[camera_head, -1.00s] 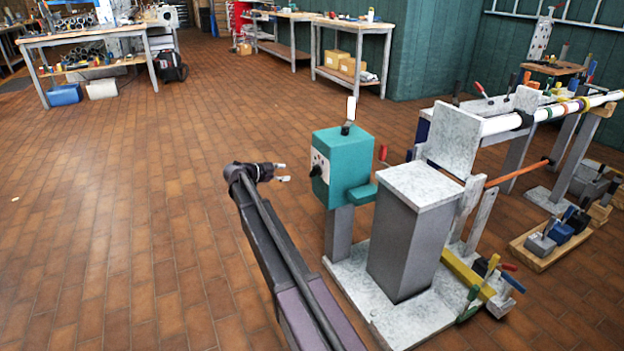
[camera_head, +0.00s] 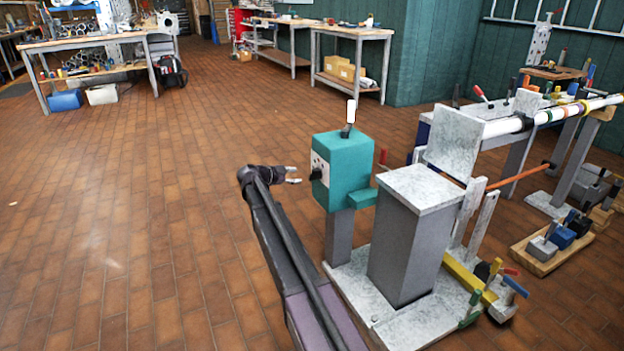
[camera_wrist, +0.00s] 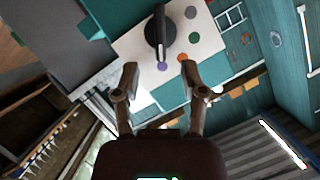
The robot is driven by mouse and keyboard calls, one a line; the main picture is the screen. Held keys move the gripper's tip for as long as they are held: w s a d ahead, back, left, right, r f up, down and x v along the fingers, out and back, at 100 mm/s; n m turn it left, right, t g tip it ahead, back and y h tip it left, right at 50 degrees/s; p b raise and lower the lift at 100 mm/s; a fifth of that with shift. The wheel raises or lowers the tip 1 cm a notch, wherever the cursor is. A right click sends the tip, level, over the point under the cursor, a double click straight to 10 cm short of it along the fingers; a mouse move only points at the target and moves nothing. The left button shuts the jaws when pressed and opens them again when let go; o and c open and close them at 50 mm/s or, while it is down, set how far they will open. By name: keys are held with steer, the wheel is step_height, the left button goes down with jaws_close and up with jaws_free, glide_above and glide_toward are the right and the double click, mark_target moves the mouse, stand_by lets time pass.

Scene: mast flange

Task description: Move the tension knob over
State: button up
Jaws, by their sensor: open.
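The tension knob (camera_wrist: 159,38) is a black knob with a raised pointer bar, on a white plate (camera_wrist: 192,25) with several coloured dots. The plate is on the side of a teal box (camera_head: 350,168); the knob also shows in the head view (camera_head: 316,174) as a dark stub on the box's left face. My gripper (camera_wrist: 157,72) is open and empty. In the wrist view its fingertips lie just below the knob, on either side of its lower end, apart from it. In the head view my gripper (camera_head: 293,174) is left of the knob, facing it.
The teal box stands on a grey post (camera_head: 338,236) on a marble-like base (camera_head: 405,325). A grey pedestal (camera_head: 403,245) stands right of it, with a long white pipe (camera_head: 548,114) behind. Open brick floor lies to the left.

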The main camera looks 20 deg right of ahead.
mark_target(311, 175)
steer(key=b+x, duration=0.2)
steer(key=x, duration=0.6)
steer(key=shift+d+f, duration=0.1)
steer(key=shift+d, duration=0.15)
jaws_close()
